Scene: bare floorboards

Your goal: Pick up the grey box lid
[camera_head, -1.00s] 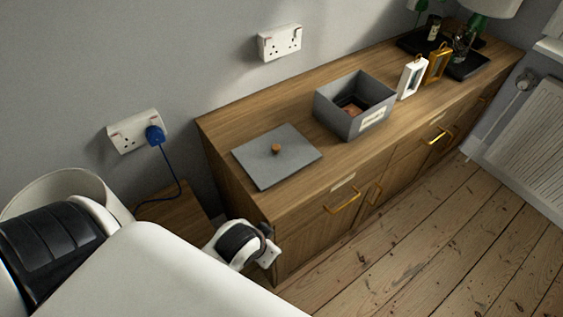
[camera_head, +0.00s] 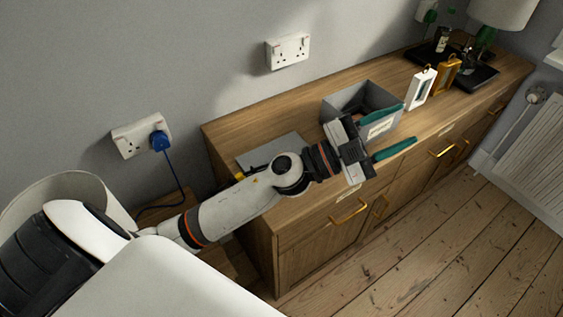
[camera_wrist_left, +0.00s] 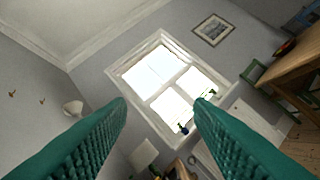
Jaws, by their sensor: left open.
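The grey box lid (camera_head: 266,151) lies flat on the left part of the wooden sideboard. My left arm covers much of it, and its knob is hidden. My left gripper (camera_head: 410,123) is to the right of the lid, over the sideboard's front edge near the grey box. Its teal fingers are spread apart with nothing between them. In the left wrist view the open fingers (camera_wrist_left: 160,104) point toward a window and wall, and the lid is not seen there. My right gripper is not in view.
The open grey box (camera_head: 345,98) stands on the sideboard (camera_head: 235,127), close behind the left gripper. A white frame (camera_head: 420,90) and an orange-brown frame (camera_head: 446,75) stand to its right. A lamp (camera_head: 503,12) is at the far end. Bare floor lies in front.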

